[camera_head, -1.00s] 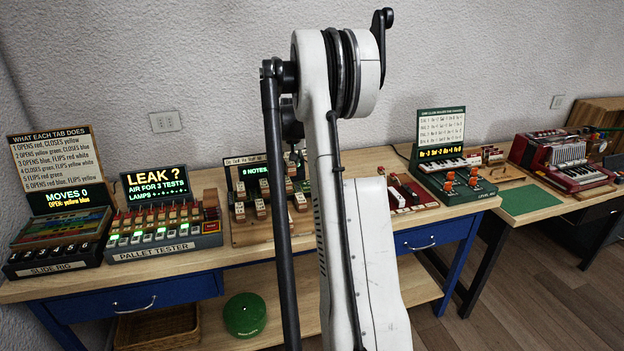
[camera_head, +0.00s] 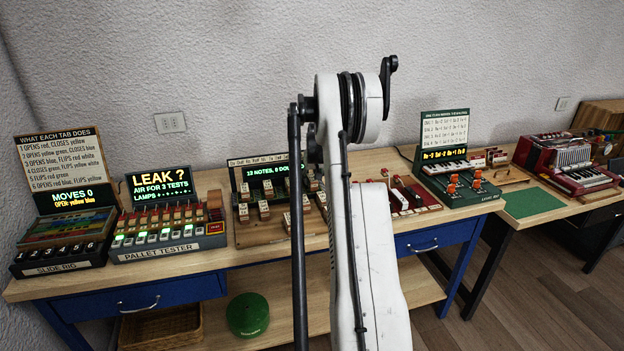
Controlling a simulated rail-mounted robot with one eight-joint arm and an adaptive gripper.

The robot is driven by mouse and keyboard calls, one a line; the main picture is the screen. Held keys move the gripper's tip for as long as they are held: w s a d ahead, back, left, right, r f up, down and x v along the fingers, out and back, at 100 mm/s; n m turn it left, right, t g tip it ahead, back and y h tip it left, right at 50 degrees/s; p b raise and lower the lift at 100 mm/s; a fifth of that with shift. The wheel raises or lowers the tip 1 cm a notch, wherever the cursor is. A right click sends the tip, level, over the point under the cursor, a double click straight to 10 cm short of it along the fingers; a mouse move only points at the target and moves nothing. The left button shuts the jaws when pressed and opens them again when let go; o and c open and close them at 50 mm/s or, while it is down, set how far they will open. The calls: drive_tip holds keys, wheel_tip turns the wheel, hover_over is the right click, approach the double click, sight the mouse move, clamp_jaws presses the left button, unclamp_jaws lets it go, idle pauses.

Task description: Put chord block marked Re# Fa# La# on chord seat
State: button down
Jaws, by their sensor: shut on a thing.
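My gripper is not visible; my white arm stands across the middle of the picture and hides what is behind it. I cannot pick out the chord block marked Re# Fa# La#, as no block's marking is readable. I cannot tell the chord seat for certain. A green unit (camera_head: 480,199) at the right has a lit text strip, a small keyboard and orange knobs. Small red and white blocks (camera_head: 488,158) sit just behind it.
A slide rig (camera_head: 62,242) and a pallet tester (camera_head: 165,228) stand at the left of the bench. A red tray (camera_head: 424,209) lies right of my arm. A red accordion (camera_head: 570,165) and a green mat (camera_head: 533,202) are on the right table. A green round cushion (camera_head: 247,314) lies below.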

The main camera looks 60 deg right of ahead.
drive_tip(key=shift+f, duration=0.2)
drive_tip(key=c, duration=1.4)
unclamp_jaws()
drive_tip(key=shift+r, duration=0.1)
drive_tip(key=shift+r, duration=0.15)
